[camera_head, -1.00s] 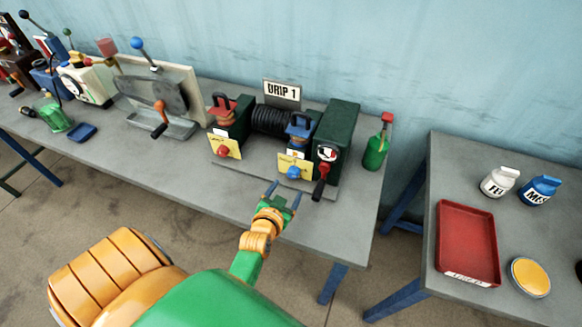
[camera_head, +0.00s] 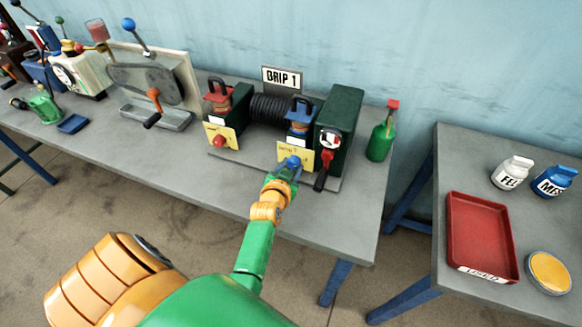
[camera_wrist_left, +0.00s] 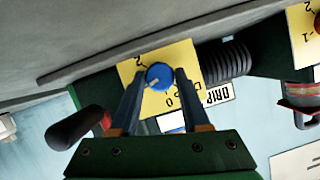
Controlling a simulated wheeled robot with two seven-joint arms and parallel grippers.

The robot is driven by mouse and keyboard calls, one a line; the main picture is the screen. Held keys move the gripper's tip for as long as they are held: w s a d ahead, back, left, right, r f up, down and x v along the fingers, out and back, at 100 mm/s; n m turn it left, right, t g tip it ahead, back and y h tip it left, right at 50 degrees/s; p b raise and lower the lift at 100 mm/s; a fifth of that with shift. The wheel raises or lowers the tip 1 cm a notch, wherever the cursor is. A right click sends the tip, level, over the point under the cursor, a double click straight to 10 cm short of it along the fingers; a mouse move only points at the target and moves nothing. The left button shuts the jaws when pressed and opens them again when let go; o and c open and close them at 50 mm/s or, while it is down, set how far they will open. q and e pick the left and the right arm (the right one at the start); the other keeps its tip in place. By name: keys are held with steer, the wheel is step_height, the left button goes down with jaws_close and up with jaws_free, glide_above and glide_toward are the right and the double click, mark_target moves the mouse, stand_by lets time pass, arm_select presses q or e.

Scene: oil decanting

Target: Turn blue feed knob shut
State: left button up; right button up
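The blue feed knob (camera_head: 292,162) is on a yellow card (camera_head: 284,150) at the front of the DRIP 1 unit. In the left wrist view the knob (camera_wrist_left: 159,76) sits between my left fingertips, on its yellow dial card (camera_wrist_left: 184,56) with numbers including 2 and 0. My left gripper (camera_wrist_left: 160,84) has one finger on each side of the knob, close against it. In the head view my left gripper (camera_head: 284,172) partly covers the knob and card. A light mark shows on the knob's face; its exact setting is hard to read. My right gripper is not in view.
A red knob (camera_head: 219,141) is on the unit's left card. A black-handled crank (camera_head: 322,170) hangs just right of the blue knob. A green oil can (camera_head: 381,138) stands further right. A red tray (camera_head: 480,236) lies on the side table.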

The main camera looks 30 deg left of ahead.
arm_select(q)
jaws_close()
